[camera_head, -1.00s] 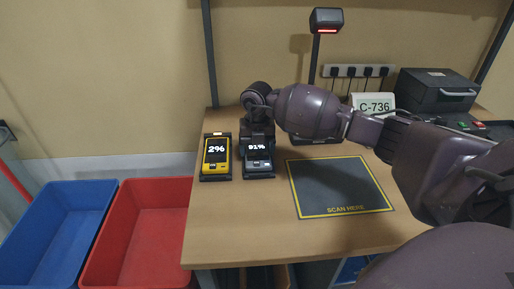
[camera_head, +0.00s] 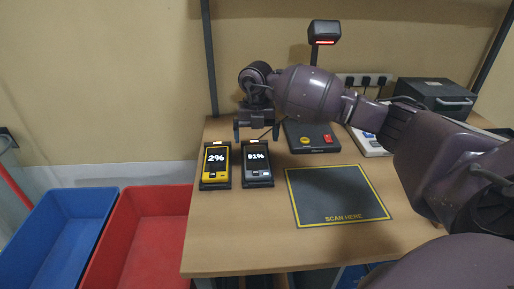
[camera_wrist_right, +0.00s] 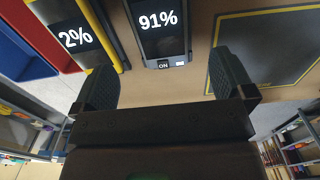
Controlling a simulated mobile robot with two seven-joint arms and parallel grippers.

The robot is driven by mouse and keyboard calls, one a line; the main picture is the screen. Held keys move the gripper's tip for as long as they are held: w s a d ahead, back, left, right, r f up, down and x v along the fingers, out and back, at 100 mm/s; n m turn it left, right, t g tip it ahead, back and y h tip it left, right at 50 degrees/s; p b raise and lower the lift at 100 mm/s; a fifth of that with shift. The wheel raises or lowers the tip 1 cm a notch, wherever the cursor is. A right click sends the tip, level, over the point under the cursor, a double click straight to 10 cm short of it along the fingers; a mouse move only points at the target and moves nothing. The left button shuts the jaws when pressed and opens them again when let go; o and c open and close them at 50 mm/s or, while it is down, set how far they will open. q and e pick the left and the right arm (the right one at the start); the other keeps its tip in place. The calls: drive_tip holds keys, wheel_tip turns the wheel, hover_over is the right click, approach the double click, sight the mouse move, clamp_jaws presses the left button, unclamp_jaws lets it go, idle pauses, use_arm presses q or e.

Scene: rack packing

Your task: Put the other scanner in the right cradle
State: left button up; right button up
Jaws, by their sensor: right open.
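The grey scanner (camera_head: 257,161), its screen reading 91%, lies face up in the right cradle (camera_head: 258,184). The yellow scanner (camera_head: 216,160), reading 2%, lies in the left cradle (camera_head: 215,186) beside it. Both scanners also show in the right wrist view, the grey one (camera_wrist_right: 160,42) in the upper middle and the yellow one (camera_wrist_right: 112,40) at upper left. My right gripper (camera_head: 256,135) is open and empty, above and just behind the far end of the grey scanner. Its fingers (camera_wrist_right: 166,78) are apart with nothing between them. My left gripper is not in view.
A dark scan mat (camera_head: 338,195) lies right of the cradles. Behind it stand a post scanner (camera_head: 324,32) and a base with yellow and red buttons (camera_head: 312,137). A dark printer (camera_head: 436,97) is at back right. Blue (camera_head: 40,240) and red (camera_head: 125,245) bins stand left.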

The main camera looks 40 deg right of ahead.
drive_tip(key=shift+r, duration=2)
